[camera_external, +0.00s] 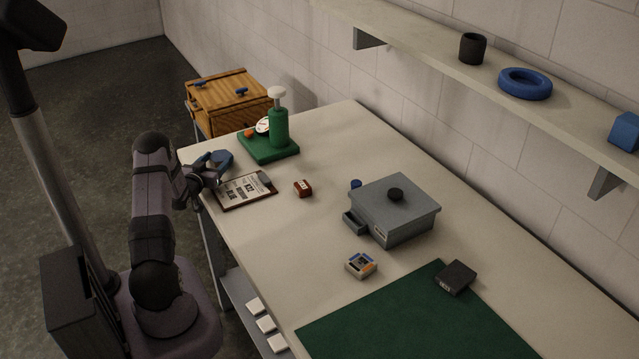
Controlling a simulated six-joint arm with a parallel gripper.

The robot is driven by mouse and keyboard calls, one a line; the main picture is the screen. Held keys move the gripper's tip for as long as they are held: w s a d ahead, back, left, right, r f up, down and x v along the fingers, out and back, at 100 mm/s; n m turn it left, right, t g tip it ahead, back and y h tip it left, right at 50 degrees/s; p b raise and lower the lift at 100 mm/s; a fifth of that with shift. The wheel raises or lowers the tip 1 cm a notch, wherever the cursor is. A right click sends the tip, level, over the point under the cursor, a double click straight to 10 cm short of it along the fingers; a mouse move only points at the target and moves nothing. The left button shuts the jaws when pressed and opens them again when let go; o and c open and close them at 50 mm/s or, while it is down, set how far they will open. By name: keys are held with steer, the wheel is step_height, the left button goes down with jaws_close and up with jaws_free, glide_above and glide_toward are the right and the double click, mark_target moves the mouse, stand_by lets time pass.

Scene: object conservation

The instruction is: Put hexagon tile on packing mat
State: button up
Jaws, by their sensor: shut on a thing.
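My gripper (206,178) is at the left edge of the table, beside the clipboard, and is shut on a blue piece (224,160). The piece is partly hidden by the gripper; its full outline is too small to tell, so I cannot confirm that it is the hexagon tile. No other hexagon tile is clear in view. A flat dark green mat (410,318), which fits the packing mat, lies at the near right of the table, well away from my gripper. Its near part is cut off by the picture edge.
A clipboard (246,190), red-brown block (303,189), grey lidded box (408,212) and small grey gadget (361,264) stand between gripper and mat. A black box (456,277) sits at the mat's far edge. A green stand (268,149) with a bottle is behind.

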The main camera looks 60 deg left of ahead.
mark_target(217, 162)
steer(key=shift+f+b, duration=0.25)
steer(key=shift+b, duration=0.05)
steer(key=o, duration=1.2)
steer(key=shift+d+r+p, duration=0.1)
steer(key=shift+p, duration=0.25)
steer(key=shift+s+d, duration=0.2)
steer(key=shift+s, duration=0.15)
steer(key=b+v, duration=0.1)
steer(key=v, duration=0.1)
steer(key=b+v, duration=0.1)
steer(key=v, duration=0.1)
steer(key=shift+d+r+b, duration=0.1)
steer(key=shift+d+b, duration=0.25)
steer(key=shift+d, duration=0.15)
steer(key=shift+o, duration=0.4)
steer(key=shift+v, duration=0.85)
